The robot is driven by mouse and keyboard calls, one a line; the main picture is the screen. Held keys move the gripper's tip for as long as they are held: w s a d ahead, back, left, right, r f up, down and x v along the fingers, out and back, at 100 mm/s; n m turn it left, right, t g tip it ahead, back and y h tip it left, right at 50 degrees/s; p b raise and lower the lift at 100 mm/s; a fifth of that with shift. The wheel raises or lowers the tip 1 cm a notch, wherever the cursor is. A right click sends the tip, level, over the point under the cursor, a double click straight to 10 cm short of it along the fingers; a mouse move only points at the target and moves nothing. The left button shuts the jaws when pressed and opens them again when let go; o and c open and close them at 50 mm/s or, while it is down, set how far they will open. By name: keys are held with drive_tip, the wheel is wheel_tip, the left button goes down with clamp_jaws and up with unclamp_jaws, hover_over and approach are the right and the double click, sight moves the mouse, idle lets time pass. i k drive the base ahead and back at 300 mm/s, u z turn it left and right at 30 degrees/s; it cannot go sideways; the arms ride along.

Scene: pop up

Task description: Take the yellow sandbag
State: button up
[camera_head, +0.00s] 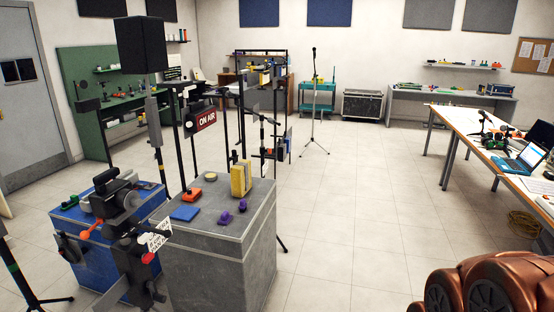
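A yellow block-like thing (240,178), which looks like the yellow sandbag, stands upright on top of a grey stone-look box (215,260) left of the picture's middle. Its sides look grey or tan in places, and its exact make is too small to tell. Nothing covers its front. I cannot make out my gripper in this view.
Purple pieces (224,218), a blue flat piece (185,213) and an orange piece (191,195) share the box top. Dark camera-like gear (120,200) crowds its left side. A cluttered table (465,125) stands right. Open tiled floor (345,215) lies between. A copper-coloured form fills the bottom right.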

sight(240, 172)
drive_tip(key=i, duration=3.6)
drive_tip(key=u, duration=3.2)
